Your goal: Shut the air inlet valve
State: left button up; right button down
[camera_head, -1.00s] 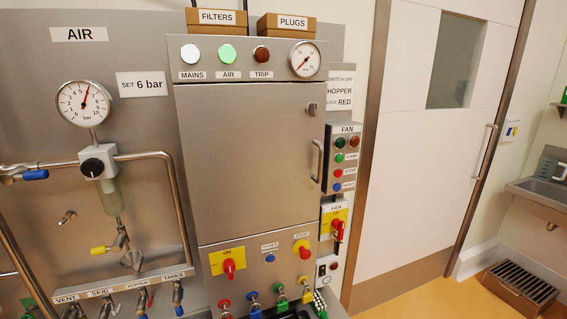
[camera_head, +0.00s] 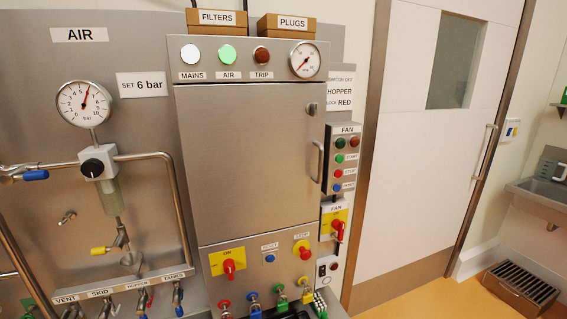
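A blue-handled lever valve (camera_head: 35,175) sits on the pipe at the left edge, left of the regulator. I see no label naming it as the air inlet valve. Its blue handle lies roughly along the pipe; part of its pipe is cut off by the frame edge. The regulator (camera_head: 98,163) has a black knob and a clear bowl below. The air gauge (camera_head: 84,103) above it has a red needle pointing up, near mid scale. Neither of my grippers is in view.
A steel cabinet (camera_head: 250,160) with a lit green AIR lamp (camera_head: 227,54) stands right of the air panel. Small valves labelled VENT, SKID, HOPPER and TANKS (camera_head: 178,290) line the bottom. A fan control box (camera_head: 343,160) and a door (camera_head: 420,150) are further right.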

aim_at(20, 172)
jog(key=u, duration=1.6)
